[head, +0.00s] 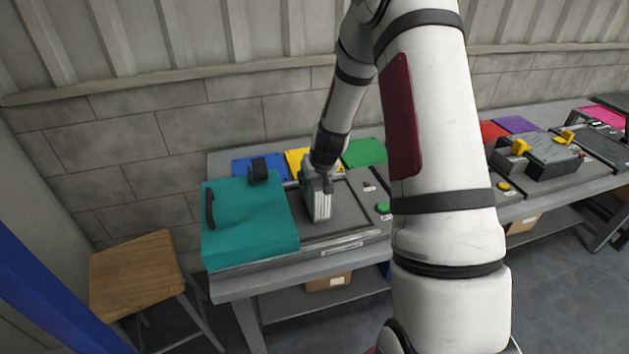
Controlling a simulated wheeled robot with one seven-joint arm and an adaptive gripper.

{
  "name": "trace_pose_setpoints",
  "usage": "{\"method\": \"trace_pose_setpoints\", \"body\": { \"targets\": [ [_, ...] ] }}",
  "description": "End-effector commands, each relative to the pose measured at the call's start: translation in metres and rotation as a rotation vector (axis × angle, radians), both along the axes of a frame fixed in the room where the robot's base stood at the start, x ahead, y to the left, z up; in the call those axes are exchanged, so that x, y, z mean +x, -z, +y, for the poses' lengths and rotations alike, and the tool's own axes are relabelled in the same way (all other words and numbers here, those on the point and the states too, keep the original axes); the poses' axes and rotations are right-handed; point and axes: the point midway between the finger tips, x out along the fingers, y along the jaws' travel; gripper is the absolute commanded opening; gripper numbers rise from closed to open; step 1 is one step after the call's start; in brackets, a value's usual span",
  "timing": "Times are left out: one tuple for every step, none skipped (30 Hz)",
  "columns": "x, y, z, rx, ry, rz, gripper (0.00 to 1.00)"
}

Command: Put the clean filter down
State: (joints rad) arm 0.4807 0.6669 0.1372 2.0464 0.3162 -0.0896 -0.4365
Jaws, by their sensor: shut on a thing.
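My gripper (318,184) points down over the near bench and is shut on the clean filter (322,208), a light, ribbed block with a grey frame. The filter is upright, just right of a teal cover (250,222) with a black handle on its left. It is above or at the dark chassis bed (350,210); I cannot tell whether it touches it. The fingertips are small and partly hidden by the wrist.
Blue (243,168), yellow (296,158) and green (365,153) mats lie along the bench's back. A green button (383,208) sits right of the filter. A wooden stool (133,275) stands at left. Another chassis (540,155) is on the right bench. My arm hides the middle.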

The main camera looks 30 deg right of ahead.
Motion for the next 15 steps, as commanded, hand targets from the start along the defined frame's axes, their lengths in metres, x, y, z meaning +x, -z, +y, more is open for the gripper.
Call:
{"method": "trace_pose_setpoints", "body": {
  "targets": [
    [0.0001, 0.0026, 0.0004, 0.001, 0.0, -0.001, 0.11],
    [0.0003, 0.0037, 0.0004, 0.0, -0.001, -0.002, 0.11],
    [0.0005, 0.0044, 0.0006, 0.0, -0.001, -0.002, 0.11],
    [0.0005, 0.0046, 0.0006, 0.0, -0.001, -0.002, 0.11],
    [0.0006, 0.0046, 0.0006, 0.0, -0.001, -0.003, 0.11],
    [0.0007, 0.0045, 0.0006, 0.0, -0.001, -0.003, 0.11],
    [0.0007, 0.0045, 0.0006, 0.0, -0.001, -0.003, 0.11],
    [0.0007, 0.0045, 0.0005, 0.0, -0.001, -0.003, 0.11],
    [0.0006, 0.0045, 0.0006, 0.0, -0.001, -0.002, 0.11],
    [0.0005, 0.0049, 0.0006, 0.0, -0.001, -0.002, 0.11],
    [0.0006, 0.0055, 0.0006, 0.0, -0.001, -0.002, 0.11],
    [0.0006, 0.0068, 0.0007, 0.0, -0.001, -0.002, 0.11],
    [0.0006, 0.0079, 0.0007, 0.0, -0.001, -0.001, 0.11],
    [0.0002, 0.0084, 0.0009, 0.0, -0.001, 0.0, 0.48],
    [0.0002, 0.008, 0.0009, 0.0, -0.001, -0.001, 0.57]
  ]
}}
